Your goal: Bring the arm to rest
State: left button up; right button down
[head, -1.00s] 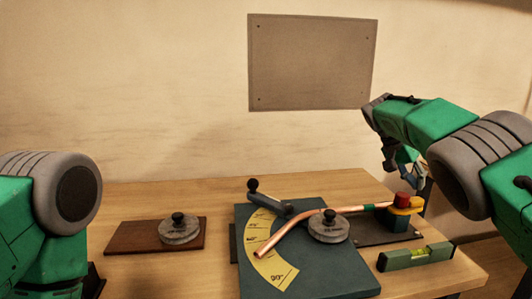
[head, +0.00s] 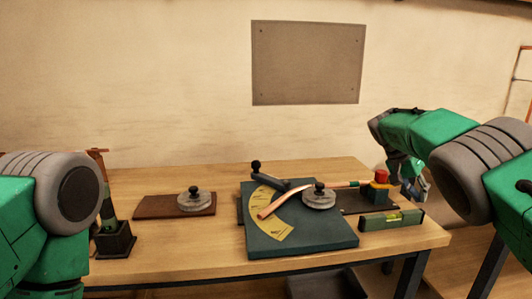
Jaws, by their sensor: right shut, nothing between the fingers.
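My right arm comes in from the right, and its gripper (head: 421,187) hangs beyond the right end of the bench, shut and empty. It is partly hidden behind my own arm. A copper tube (head: 284,200) lies bent across the dark bending plate (head: 300,238), over a yellow angle scale (head: 279,229). A grey round knob (head: 319,197) stands beside the tube.
A green spirit level (head: 391,220) lies near the bench's right end. A brown board with a second grey knob (head: 194,199) lies at left. A dark holder (head: 115,241) with an upright green tool stands at the left. The wooden bench (head: 200,262) is bare along its front.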

jog(key=s+d+f+n+y+b, duration=0.1)
jog(key=s+f+n, duration=0.15)
jog(key=f, duration=0.65)
jog(key=s+d+f+n, duration=0.1)
jog(key=s+d+f, duration=0.15)
jog(key=f, duration=0.65)
jog(key=s+a+f+n+y+b, duration=0.1)
jog(key=s+a+f+n+y, duration=0.15)
jog(key=s+f, duration=1.05)
jog(key=s+a+f+n, duration=0.1)
jog(key=s+a+f, duration=0.1)
jog(key=s, duration=0.3)
jog(key=s+a+f+n+t+y+b, duration=0.1)
jog(key=s+a+f, duration=0.2)
jog(key=s, duration=0.2)
jog(key=s+a+f+n, duration=0.1)
jog(key=s+a+f, duration=0.1)
jog(key=s, duration=0.3)
jog(key=s+a+r+n+y, duration=0.1)
jog(key=s+a, duration=0.2)
jog(key=s, duration=0.4)
jog(key=s+a+r+n+t, duration=0.1)
jog(key=s+a+r, duration=0.1)
jog(key=s, duration=0.5)
jog(key=shift+a+n+y+b, duration=0.3)
jog(key=shift+a+y+b, duration=0.05)
jog(key=shift+a, duration=0.1)
